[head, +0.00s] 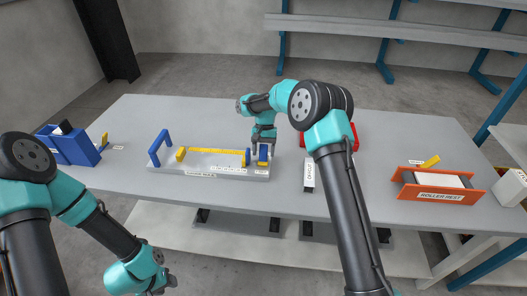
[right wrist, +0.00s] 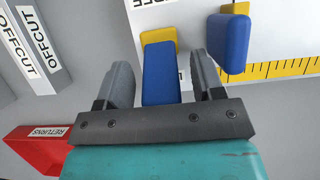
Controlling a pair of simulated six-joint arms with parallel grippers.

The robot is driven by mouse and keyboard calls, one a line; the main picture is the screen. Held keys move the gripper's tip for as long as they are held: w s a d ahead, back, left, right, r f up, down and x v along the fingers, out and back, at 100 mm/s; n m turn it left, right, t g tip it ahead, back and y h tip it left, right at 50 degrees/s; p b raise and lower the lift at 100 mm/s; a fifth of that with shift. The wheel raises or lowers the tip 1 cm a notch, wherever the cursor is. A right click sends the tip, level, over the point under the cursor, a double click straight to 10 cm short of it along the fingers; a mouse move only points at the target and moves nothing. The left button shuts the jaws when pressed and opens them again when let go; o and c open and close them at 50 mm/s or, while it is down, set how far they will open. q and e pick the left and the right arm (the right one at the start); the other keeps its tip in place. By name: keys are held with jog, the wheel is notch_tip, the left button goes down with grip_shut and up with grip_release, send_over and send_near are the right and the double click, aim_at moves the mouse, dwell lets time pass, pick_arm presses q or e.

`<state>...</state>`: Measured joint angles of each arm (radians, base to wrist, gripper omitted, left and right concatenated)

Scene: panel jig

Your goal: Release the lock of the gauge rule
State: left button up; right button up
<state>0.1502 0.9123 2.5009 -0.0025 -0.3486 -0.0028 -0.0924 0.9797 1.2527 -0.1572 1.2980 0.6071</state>
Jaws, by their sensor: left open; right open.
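The gauge rule is a yellow strip (head: 215,151) along a light grey base (head: 205,171) near the table's front edge. It also shows in the right wrist view (right wrist: 285,69). A blue block (right wrist: 235,42) stands over its right end. Beside that is a blue lever (right wrist: 160,72) with a yellow piece behind it, seemingly the lock. My right gripper (right wrist: 162,84) is open, with one finger on each side of this lever and gaps showing on both sides. In the head view my right gripper (head: 263,142) covers part of it. My left gripper (head: 160,284) is open and empty, low before the table.
A blue handle frame (head: 158,147) stands at the base's left end. A white offcut block (head: 309,176) lies right of the base, with a red returns tray (right wrist: 37,150) behind it. An orange roller rest (head: 440,195) is at right, a blue holder (head: 80,148) at left.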

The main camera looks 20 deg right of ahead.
jog(key=shift+c, duration=0.3)
grip_shut()
dwell(0.4)
